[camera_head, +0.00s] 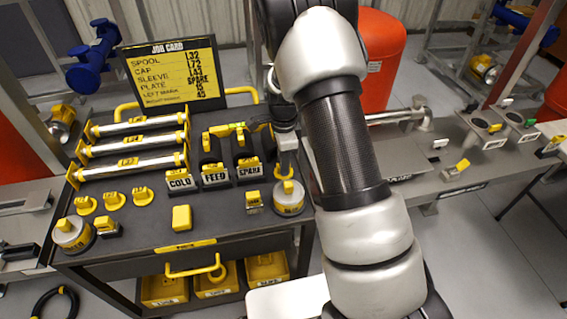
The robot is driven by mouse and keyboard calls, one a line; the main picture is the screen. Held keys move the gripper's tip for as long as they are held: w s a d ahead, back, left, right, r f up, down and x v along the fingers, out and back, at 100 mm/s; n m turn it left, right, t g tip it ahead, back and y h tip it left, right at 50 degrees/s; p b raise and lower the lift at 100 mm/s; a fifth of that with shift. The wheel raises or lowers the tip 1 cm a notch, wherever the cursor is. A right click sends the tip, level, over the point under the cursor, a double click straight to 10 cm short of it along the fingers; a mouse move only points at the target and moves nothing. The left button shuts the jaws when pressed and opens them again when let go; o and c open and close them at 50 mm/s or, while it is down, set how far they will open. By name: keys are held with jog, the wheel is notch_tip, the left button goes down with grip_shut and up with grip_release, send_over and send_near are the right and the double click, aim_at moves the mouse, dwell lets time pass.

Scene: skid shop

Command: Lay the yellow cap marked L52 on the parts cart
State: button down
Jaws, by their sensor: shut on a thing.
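My gripper (285,165) points down at the right side of the parts cart (150,235), partly hidden by my arm. It is shut on a small yellow thing, which is mostly hidden; I cannot read a mark on it. Just below is a round white-sided piece (289,205) with a yellow top; whether the held thing touches it I cannot tell. Three small yellow caps (114,199) lie in a row on the cart's left part, their marks too small to read. I cannot tell which yellow cap is marked L52.
Bare cart top shows around the block. A grey bench (450,165) stands to the right.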

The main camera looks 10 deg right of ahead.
jog(key=shift+f, duration=0.3)
jog(key=c, duration=1.6)
grip_release()
jog(key=shift+c, duration=0.8)
jog(key=shift+r+p, duration=2.65)
jog(key=shift+r, duration=1.4)
